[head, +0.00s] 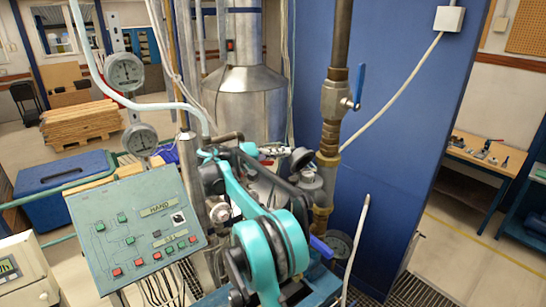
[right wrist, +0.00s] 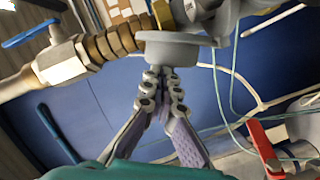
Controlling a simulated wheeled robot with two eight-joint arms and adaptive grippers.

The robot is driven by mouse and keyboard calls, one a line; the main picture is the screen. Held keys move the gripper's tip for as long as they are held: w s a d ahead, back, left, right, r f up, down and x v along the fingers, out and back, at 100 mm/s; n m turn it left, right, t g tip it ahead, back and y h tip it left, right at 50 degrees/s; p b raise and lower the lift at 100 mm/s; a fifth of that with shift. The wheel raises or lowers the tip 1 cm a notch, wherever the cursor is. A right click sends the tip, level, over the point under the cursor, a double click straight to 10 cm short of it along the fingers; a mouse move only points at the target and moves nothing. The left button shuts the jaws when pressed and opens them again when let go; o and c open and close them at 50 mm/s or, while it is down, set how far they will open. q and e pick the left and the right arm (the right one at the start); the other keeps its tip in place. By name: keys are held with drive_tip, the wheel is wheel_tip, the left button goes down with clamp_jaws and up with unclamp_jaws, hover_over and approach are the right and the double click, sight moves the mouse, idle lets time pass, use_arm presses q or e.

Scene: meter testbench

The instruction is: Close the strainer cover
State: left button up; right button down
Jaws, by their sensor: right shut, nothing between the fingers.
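The strainer cover seems to be the grey round cap (head: 309,181) beside the brass pipe fitting in the head view. In the right wrist view, a grey flanged disc (right wrist: 176,48) lies just past the fingertips. My right gripper (head: 290,187) reaches from the left toward this grey part, its fingers small and partly hidden by my arm. In the right wrist view, its fingers (right wrist: 162,80) are together at the tips and hold nothing. The tips are right at the disc's edge; I cannot tell whether they touch it. My left gripper is not in view.
A vertical pipe with a blue-handled valve (head: 359,86) rises beside the grey cap. The control panel (head: 136,228) is at left, and a blue wall (head: 415,140) closes the right side.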

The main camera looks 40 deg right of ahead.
sight(297, 160)
drive_tip(key=s+m+b, duration=0.1)
drive_tip(key=s+m, duration=0.2)
drive_tip(key=shift+s+f+t, duration=0.1)
drive_tip(key=shift+s+t, duration=0.05)
drive_tip(key=shift+t, duration=0.25)
drive_tip(key=shift+s+f+m+t+y+b, duration=0.15)
drive_tip(key=shift+s+m+t+b, duration=0.1)
drive_tip(key=shift+s+m, duration=0.3)
drive_tip(key=shift+s+f+m+t+y+b, duration=0.15)
drive_tip(key=shift+s+m+b, duration=0.2)
drive_tip(key=shift+m, duration=0.3)
drive_tip(key=shift+s+a+f+m+t, duration=0.1)
drive_tip(key=shift+s+f+m+t, duration=0.25)
drive_tip(key=shift+s+m, duration=0.35)
drive_tip(key=shift+s+d+f+m+t+b, duration=0.25)
drive_tip(key=shift+s+d+f+m+b, duration=0.15)
drive_tip(key=shift+d+f+m+b, duration=0.15)
drive_tip(key=shift+s+d+f+m, duration=0.1)
drive_tip(key=shift+f+m, duration=0.05)
drive_tip(key=shift+m, duration=0.1)
drive_tip(key=shift+s+a+f+b, duration=0.15)
drive_tip(key=shift+s+a+b, duration=0.15)
drive_tip(key=shift+a, duration=0.25)
drive_tip(key=shift+d+f, duration=0.2)
drive_tip(key=shift+d, duration=0.05)
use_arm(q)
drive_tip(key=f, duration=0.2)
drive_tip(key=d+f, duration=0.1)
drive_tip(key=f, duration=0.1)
